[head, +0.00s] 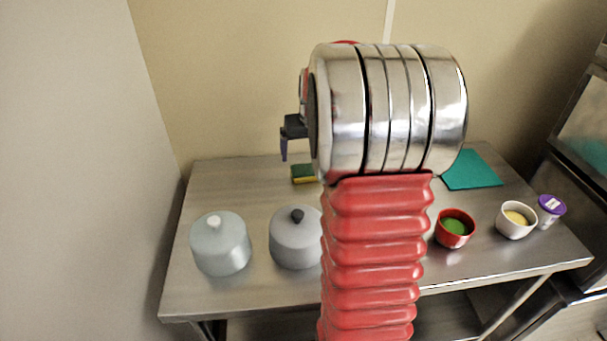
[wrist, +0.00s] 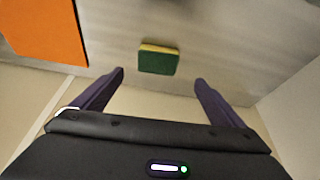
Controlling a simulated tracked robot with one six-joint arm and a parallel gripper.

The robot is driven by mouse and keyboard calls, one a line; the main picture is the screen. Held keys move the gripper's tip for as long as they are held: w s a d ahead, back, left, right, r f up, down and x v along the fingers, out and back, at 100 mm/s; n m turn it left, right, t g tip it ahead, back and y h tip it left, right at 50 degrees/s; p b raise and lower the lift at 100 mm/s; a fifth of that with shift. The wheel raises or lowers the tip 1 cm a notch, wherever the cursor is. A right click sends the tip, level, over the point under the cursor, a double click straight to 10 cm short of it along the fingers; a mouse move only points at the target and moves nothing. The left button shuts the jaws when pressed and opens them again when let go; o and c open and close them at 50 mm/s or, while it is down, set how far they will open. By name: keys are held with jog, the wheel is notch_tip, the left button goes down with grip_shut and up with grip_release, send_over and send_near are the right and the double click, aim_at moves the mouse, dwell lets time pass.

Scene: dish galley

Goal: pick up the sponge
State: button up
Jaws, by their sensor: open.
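The sponge (head: 304,174) is green with a yellow side and lies near the back edge of the metal table (head: 250,185), just left of my arm in the head view. The wrist view shows the sponge (wrist: 158,60) beyond my fingertips, between their two lines. My gripper (wrist: 160,78) is open and empty, its two dark purple fingers well apart. In the head view one finger of my gripper (head: 284,150) shows above and left of the sponge; the rest is hidden behind my arm.
A pale lidded pot (head: 221,245) and a grey lidded pot (head: 294,240) stand at the front left. A red bowl (head: 455,229), a white bowl (head: 516,221), a purple-lidded cup (head: 550,209) and a teal cloth (head: 472,171) are at right. An orange item (wrist: 45,28) shows in the wrist view.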

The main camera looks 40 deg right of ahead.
send_over(305, 170)
jog(key=s+a, duration=0.1)
jog(key=s, duration=0.1)
jog(key=shift+w+a+f, duration=0.1)
jog(key=shift+f, duration=2.35)
jog(key=shift+x, duration=2.6)
jog(key=shift+c, duration=0.5)
jog(key=c, duration=1)
jog(key=shift+r, duration=0.1)
notch_tip(305, 170, up, 10)
